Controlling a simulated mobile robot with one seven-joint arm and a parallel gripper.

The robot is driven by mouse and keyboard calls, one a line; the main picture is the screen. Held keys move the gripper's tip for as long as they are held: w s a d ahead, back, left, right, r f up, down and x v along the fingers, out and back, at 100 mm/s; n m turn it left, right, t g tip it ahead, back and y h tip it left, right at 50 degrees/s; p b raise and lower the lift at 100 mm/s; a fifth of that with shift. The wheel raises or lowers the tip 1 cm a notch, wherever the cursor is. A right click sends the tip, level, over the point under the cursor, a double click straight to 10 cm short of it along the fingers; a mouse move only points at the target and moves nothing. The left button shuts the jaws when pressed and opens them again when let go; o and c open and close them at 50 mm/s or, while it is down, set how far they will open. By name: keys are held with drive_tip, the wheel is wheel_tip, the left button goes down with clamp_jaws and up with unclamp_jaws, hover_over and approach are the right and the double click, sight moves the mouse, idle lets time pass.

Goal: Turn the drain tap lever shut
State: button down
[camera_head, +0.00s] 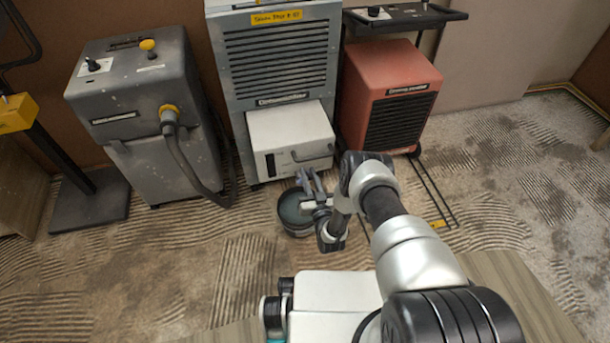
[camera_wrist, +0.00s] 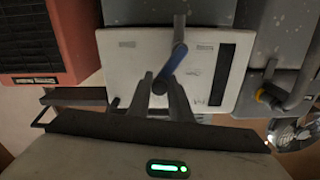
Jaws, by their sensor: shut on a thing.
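The drain tap lever is a blue handle (camera_wrist: 172,62) in the wrist view, in front of the white tank (camera_wrist: 115,70). It slants, with its lower end between my fingertips. My gripper (camera_wrist: 158,82) is shut on that end. In the head view the white tank (camera_head: 286,128) sits at the foot of the tall grey dehumidifier (camera_head: 278,60). My gripper (camera_head: 309,180) is just in front of the tank's lower right, above a dark round bucket (camera_head: 291,212). The lever cannot be clearly made out there.
A red dehumidifier (camera_head: 385,85) stands right of the tank, under a black shelf. A grey machine (camera_head: 140,75) with a hose (camera_head: 182,160) stands on the left. The patterned floor (camera_head: 160,260) at the front left is clear.

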drive_tip(key=shift+w+d+f+m, duration=0.1)
drive_tip(key=shift+d+f+m, duration=0.5)
drive_tip(key=shift+m, duration=1.25)
drive_tip(key=shift+w+d+f+m, duration=0.1)
drive_tip(key=shift+d+f+m, duration=0.15)
drive_tip(key=shift+f+m, duration=1.2)
drive_tip(key=shift+w+d+f+m, duration=0.1)
drive_tip(key=shift+d+f+m, duration=0.25)
drive_tip(key=shift+m, duration=1.95)
drive_tip(key=shift+s, duration=0.1)
drive_tip(key=c, duration=1.7)
unclamp_jaws()
drive_tip(key=shift+f, duration=0.1)
drive_tip(key=shift+o, duration=0.3)
